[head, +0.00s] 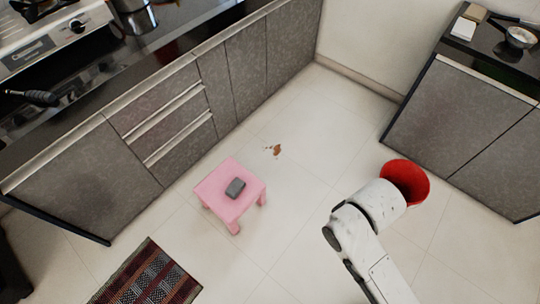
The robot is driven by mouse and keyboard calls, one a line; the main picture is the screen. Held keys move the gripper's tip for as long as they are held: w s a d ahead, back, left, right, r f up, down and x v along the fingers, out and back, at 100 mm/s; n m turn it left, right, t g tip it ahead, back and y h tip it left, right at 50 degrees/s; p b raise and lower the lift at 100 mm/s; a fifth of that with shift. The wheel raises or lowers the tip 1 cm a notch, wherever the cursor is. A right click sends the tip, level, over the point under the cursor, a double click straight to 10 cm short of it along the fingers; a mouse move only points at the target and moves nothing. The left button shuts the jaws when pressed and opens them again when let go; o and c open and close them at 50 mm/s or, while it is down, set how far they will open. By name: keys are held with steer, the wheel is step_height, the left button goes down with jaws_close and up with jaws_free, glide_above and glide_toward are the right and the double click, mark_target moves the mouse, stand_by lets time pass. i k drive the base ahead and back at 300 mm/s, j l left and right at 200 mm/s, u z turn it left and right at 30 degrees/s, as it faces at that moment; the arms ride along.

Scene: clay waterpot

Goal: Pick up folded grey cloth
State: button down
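A small dark grey folded cloth (235,187) lies on top of a pink stool (215,197) in the middle of the floor. My arm reaches in from the bottom right, well to the right of the stool and apart from it. My gripper is not visible; only white arm links show. Nothing covers the cloth.
A red bucket (406,180) stands right beside my arm in the picture. A striped rug (150,277) is at the lower left. Grey cabinets (240,70) line the back.

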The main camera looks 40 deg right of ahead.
mark_target(235, 187)
steer(key=i+j+z, duration=0.35)
steer(key=i+j, duration=0.2)
steer(key=j, duration=0.2)
steer(key=i+j+z, duration=0.2)
steer(key=j, duration=0.2)
steer(key=i+j+z, duration=0.15)
steer(key=j, duration=0.3)
steer(key=i, duration=0.05)
